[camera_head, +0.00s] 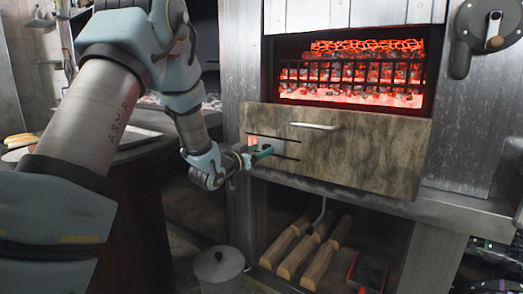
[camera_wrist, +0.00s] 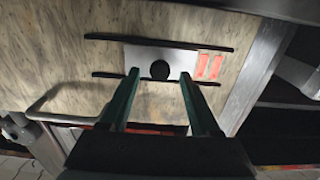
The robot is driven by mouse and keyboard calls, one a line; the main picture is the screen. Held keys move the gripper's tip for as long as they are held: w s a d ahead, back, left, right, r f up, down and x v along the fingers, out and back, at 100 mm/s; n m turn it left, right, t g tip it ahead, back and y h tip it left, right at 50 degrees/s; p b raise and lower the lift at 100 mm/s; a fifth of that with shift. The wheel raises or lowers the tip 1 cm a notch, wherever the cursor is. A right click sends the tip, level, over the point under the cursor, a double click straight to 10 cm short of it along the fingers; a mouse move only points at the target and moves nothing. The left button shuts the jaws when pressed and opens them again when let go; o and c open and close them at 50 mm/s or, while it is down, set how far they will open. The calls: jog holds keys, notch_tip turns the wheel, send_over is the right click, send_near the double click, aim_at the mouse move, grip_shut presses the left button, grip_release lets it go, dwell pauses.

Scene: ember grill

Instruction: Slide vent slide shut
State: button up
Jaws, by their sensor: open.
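The vent slide is a pale metal plate (camera_wrist: 185,62) with a round black knob (camera_wrist: 160,70). It sits between two black rails on the stone-patterned front panel. Two red patches (camera_wrist: 209,67) show beside the plate, at its right in the wrist view. In the wrist view my gripper (camera_wrist: 159,77) is open, with one green finger on each side of the knob. I cannot tell whether either finger touches it. In the head view my gripper (camera_head: 260,155) is at the left end of the panel and partly hides the slide.
The panel (camera_head: 350,160) carries a bar handle (camera_head: 314,126) right of the slide. Glowing coals (camera_head: 350,75) lie behind a grate above. Split logs (camera_head: 310,250) lie in the open space below. A metal bin (camera_head: 220,270) stands on the floor.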

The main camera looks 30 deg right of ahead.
jog(key=shift+w+d, duration=0.2)
jog(key=shift+d, duration=0.2)
grip_shut()
dwell(0.4)
dwell(0.8)
